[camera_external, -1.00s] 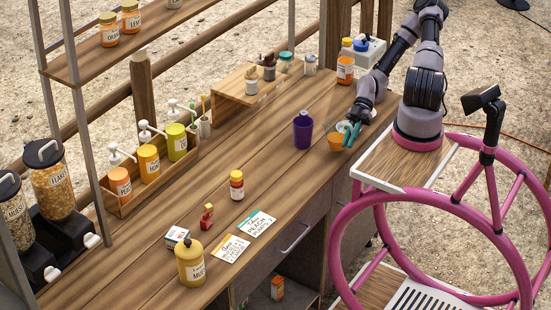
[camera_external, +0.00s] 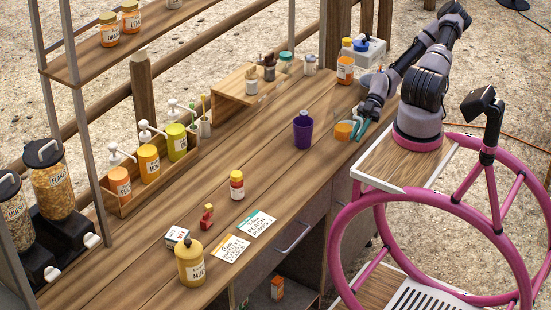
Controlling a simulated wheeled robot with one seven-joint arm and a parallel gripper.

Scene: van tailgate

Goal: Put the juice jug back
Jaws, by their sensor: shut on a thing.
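A small orange vessel (camera_external: 343,131), seemingly the juice jug, is at the right edge of the wooden counter, beside my gripper. My gripper (camera_external: 358,129), with teal fingers, is shut on it from the right. The vessel is small in view and partly hidden by the fingers, so I cannot tell its tilt or whether its base touches the counter.
A wooden riser (camera_external: 246,90) is at the counter's back. The mid-counter is mostly clear.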

